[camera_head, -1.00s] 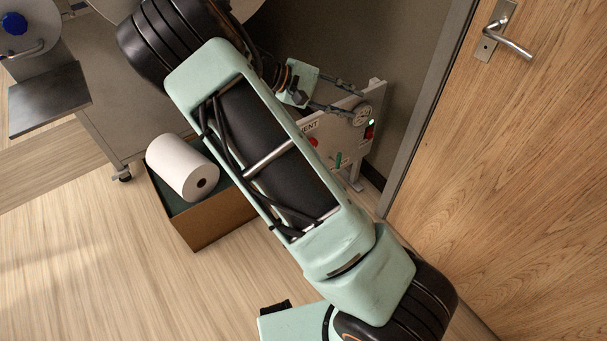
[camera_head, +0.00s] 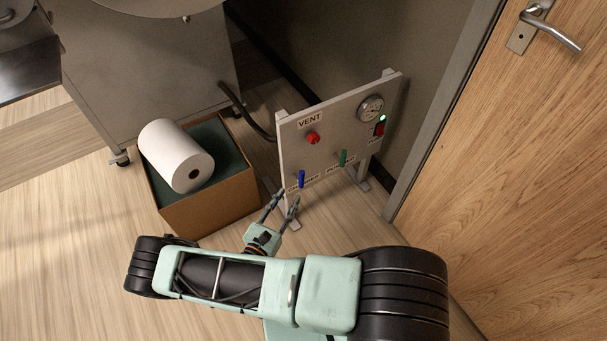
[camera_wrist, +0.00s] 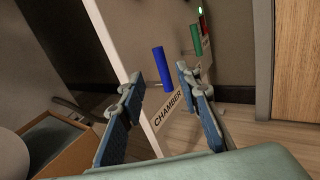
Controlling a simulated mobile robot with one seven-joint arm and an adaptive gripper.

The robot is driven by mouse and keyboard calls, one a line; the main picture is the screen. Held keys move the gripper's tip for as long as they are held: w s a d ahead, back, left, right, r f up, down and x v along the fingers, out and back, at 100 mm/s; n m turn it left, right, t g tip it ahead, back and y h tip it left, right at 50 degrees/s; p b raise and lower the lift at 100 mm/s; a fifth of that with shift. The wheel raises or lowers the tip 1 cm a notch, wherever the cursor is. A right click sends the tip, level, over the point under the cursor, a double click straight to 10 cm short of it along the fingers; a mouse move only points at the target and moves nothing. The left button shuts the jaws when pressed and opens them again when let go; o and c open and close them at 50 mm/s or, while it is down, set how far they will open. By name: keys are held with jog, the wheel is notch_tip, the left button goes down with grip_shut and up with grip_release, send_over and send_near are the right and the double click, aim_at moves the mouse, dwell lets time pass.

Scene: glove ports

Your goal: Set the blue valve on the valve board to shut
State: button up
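The valve board (camera_head: 335,125) stands upright on feet near the wall. The blue valve (camera_head: 301,179) is a short lever at its lower left, over a label that reads CHAMBER in the wrist view. The lever points roughly up and down along the board there. In the wrist view the blue valve (camera_wrist: 162,68) shows beyond and between my fingertips. My gripper (camera_head: 281,203) is open and empty, in front of and below the lever, apart from it. It also shows in the wrist view (camera_wrist: 158,85) with its fingers spread.
A green valve (camera_head: 342,158), a red knob (camera_head: 313,137) under VENT, a gauge (camera_head: 371,108) and a red switch (camera_head: 380,129) are on the board. A cardboard box (camera_head: 211,205) with a white roll (camera_head: 176,156) stands left. A wooden door (camera_head: 510,190) is right.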

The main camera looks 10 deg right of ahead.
aim_at(301, 179)
jog(key=x, duration=0.7)
jog(key=b+x, duration=0.1)
jog(key=x, duration=0.2)
jog(key=shift+w+d+f, duration=0.15)
jog(key=shift+w+f, duration=0.05)
jog(key=shift+f, duration=0.05)
jog(key=shift+c, duration=0.7)
grip_shut()
